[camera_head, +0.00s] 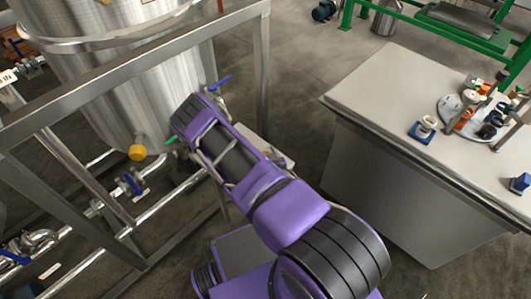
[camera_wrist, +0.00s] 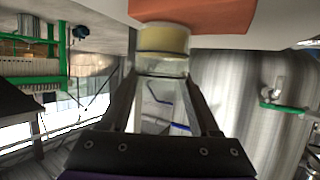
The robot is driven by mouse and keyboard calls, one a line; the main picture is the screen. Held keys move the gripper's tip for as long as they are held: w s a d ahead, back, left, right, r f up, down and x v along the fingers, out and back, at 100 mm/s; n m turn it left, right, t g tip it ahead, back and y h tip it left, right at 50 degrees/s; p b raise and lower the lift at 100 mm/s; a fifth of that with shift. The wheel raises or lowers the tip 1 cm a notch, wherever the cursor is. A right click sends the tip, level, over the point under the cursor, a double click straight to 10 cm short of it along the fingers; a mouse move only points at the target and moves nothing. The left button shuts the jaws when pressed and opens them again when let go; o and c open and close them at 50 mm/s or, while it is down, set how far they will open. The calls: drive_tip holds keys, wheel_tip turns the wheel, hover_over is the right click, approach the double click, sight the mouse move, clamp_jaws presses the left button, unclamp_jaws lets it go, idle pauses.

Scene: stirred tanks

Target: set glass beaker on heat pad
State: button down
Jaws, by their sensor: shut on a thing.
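In the wrist view, a small clear glass beaker (camera_wrist: 164,65) with pale yellow contents is between the tips of my gripper (camera_wrist: 162,75). The fingers are shut on its sides. A flat orange pad-like surface (camera_wrist: 215,14) lies just beyond the beaker at the top of the wrist view; I take it to be the heat pad. I cannot tell whether the beaker touches it. In the head view, my purple arm reaches toward the tank and hides the gripper and beaker.
A large steel tank (camera_head: 150,85) in a metal frame (camera_head: 262,65) stands at left, with pipes and valves below. A pale surface (camera_head: 262,140) shows partly behind my arm. A grey counter (camera_head: 375,85) at right holds small items. Floor between is clear.

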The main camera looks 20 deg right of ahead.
drive_tip(key=shift+f, duration=0.2)
drive_tip(key=shift+c, duration=0.6)
unclamp_jaws()
drive_tip(key=shift+r, duration=0.1)
drive_tip(key=shift+r, duration=0.1)
drive_tip(key=shift+s+r, duration=0.1)
drive_tip(key=shift+r, duration=0.1)
drive_tip(key=p+v, duration=0.1)
drive_tip(key=v, duration=1)
drive_tip(key=shift+s+p, duration=0.35)
